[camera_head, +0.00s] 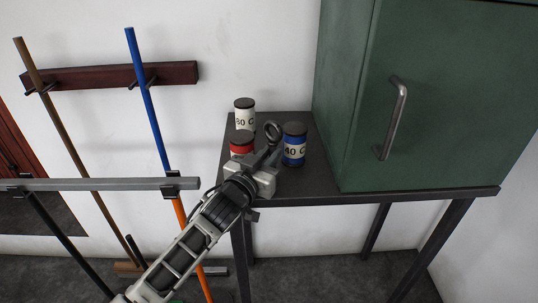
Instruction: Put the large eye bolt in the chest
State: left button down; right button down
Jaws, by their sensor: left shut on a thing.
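The large eye bolt (272,130) is dark, with its ring facing up. My left gripper (271,155) is shut on it, in front of the cans at the left end of the dark table. Its shank is mostly hidden between the jaws. The chest (350,95) seems to be the big green cabinet at the right of the table; its front door (450,95) with a vertical metal handle (393,118) looks shut, so its inside is hidden. My right gripper is not in view.
A white can (244,115), a red can (242,141) and a blue can (294,140) stand close around my gripper on the dark table (310,183). At the left, a grey rail (100,184) and long-handled tools, one blue (146,95), stand before the wall.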

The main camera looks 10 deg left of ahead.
pick_arm(q)
jog(key=shift+f, duration=0.1)
jog(key=c, duration=1.7)
grip_release()
